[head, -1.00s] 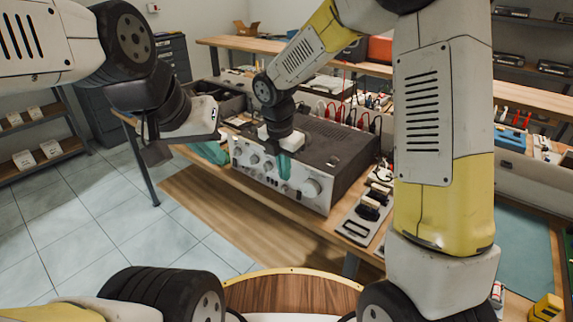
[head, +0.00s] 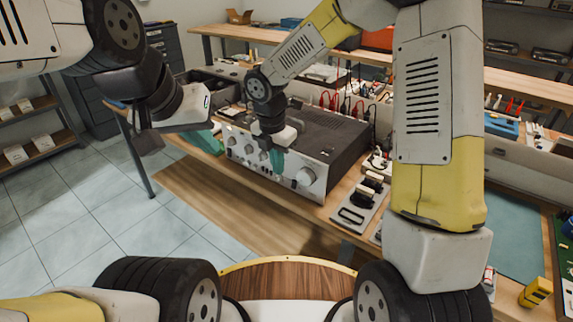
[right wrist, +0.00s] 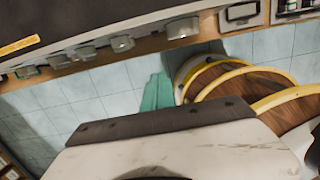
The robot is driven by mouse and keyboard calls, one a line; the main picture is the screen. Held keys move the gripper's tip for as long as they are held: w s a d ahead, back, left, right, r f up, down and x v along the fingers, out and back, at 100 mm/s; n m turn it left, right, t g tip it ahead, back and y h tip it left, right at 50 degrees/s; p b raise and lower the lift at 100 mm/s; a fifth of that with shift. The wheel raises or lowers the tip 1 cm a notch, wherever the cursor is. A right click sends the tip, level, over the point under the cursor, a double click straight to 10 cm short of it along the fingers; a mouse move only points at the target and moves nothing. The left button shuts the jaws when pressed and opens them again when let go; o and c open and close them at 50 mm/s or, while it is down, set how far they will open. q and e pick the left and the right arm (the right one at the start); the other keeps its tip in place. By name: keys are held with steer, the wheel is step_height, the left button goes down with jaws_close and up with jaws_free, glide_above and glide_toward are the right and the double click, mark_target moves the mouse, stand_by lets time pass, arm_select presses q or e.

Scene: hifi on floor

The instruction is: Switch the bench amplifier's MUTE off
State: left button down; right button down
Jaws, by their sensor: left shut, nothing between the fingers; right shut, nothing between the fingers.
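The bench amplifier (head: 335,140) is a dark-topped box with a silver front panel bearing several knobs and small controls. It stands on the wooden bench. My right gripper (head: 277,161) is shut and empty, its teal fingertips pointing down at the front panel, left of the large knob (head: 305,177). I cannot tell whether they touch the panel. In the right wrist view the teal fingertips (right wrist: 156,92) show below the row of knobs (right wrist: 122,43). My left gripper (head: 207,141) is shut and empty near the amplifier's left end. The MUTE control cannot be made out.
A grey plate with dark handles (head: 362,203) lies right of the amplifier. Red and black leads (head: 335,100) hang behind it. A yellow device (head: 536,291) is at the lower right. The tiled floor (head: 90,205) in front of the bench is clear.

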mark_target(294, 185)
steer(key=w+d+f, duration=0.1)
steer(key=f, duration=0.2)
steer(key=w+f, duration=0.1)
steer(key=f, duration=0.2)
steer(key=w+d+f, duration=0.1)
steer(key=f, duration=0.3)
steer(key=shift+w+d+f, duration=0.1)
steer(key=shift+w+d, duration=0.15)
steer(key=shift+d, duration=0.1)
steer(key=shift+w+d, duration=0.2)
steer(key=shift+w, duration=0.15)
steer(key=shift+w+d, duration=0.1)
steer(key=shift+r, duration=0.75)
